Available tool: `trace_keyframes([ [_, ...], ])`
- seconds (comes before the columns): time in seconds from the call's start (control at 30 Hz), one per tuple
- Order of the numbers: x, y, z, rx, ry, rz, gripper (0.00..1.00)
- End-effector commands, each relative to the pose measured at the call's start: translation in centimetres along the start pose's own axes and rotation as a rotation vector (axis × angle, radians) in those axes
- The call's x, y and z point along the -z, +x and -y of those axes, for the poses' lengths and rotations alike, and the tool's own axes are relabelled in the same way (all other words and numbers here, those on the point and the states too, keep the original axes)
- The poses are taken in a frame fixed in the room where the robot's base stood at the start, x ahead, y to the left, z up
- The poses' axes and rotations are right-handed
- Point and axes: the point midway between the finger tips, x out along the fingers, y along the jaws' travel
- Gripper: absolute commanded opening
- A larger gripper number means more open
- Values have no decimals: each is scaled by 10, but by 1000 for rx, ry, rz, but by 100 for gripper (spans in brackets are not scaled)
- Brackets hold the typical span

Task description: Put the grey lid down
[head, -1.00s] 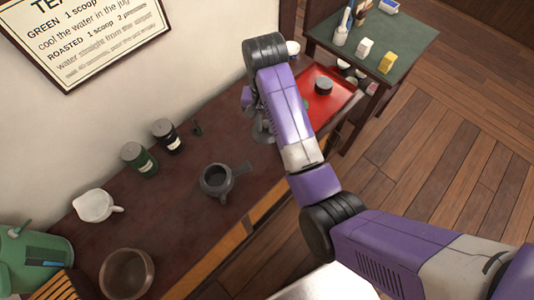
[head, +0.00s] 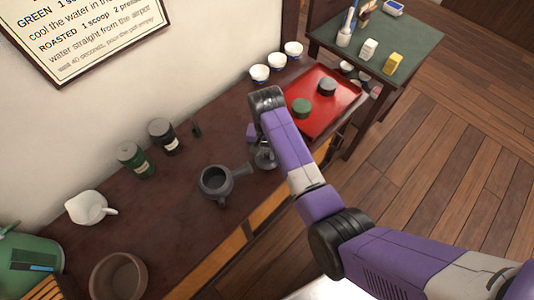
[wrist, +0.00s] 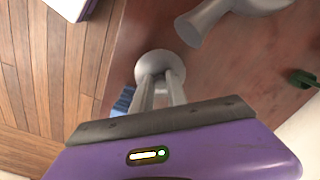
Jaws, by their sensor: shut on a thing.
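The grey lid (wrist: 152,62) is a round disc between my fingertips in the wrist view. In the head view the lid (head: 265,158) shows partly below my arm, just right of the dark grey teapot's handle. My gripper (wrist: 160,80) is shut on the lid, over the brown table near its front edge. I cannot tell whether the lid touches the table. The teapot (head: 216,183) stands with its top open. Its handle (wrist: 203,22) shows at the top of the wrist view. My arm hides part of the gripper in the head view.
A red tray (head: 340,113) holds a green and a dark round piece. Several white cups (head: 276,62) stand behind. Two canisters (head: 165,137), a white jug (head: 90,208) and a brown bowl (head: 118,276) are left. Table (head: 185,215) beside the teapot has bare room.

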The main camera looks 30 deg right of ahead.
Motion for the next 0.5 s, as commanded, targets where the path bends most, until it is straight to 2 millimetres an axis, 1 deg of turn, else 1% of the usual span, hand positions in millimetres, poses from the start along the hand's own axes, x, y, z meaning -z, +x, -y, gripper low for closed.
trace_keyframes([
  [0.03,0,6,0,-1,0,2,0],
  [0.13,0,12,0,0,0,0,0],
  [0.37,0,13,0,0,0,0,0],
  [0.5,0,16,0,0,0,0,0],
])
